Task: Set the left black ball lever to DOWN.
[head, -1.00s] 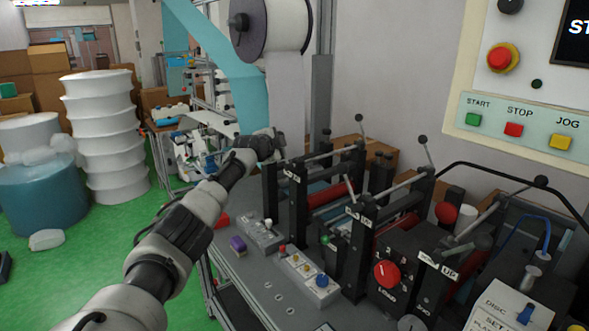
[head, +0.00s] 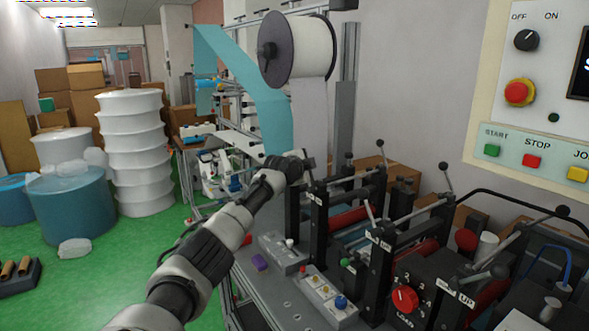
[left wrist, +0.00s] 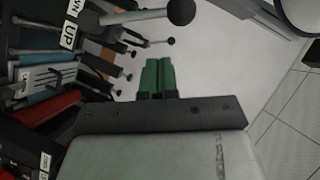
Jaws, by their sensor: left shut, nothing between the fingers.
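The press machine carries several black ball levers. One at the back left has its black ball (head: 380,143) raised on a thin rod; another ball (head: 443,166) stands up farther right. My left gripper (head: 308,163) is at the machine's left end, left of these balls. In the left wrist view its green fingers (left wrist: 158,76) are closed together and empty. There, a large black ball (left wrist: 180,11) on a silver rod is near an UP label (left wrist: 68,36), apart from the fingers. A smaller ball (left wrist: 171,40) is behind. Which is the task's lever is unclear. My right gripper is not in view.
A control panel with a red button (head: 518,93) is at the right. A red knob (head: 404,299) and small switch boxes (head: 328,291) are at the machine's front. A white roll (head: 300,47) hangs above my gripper. Green floor (head: 115,265) is open at left.

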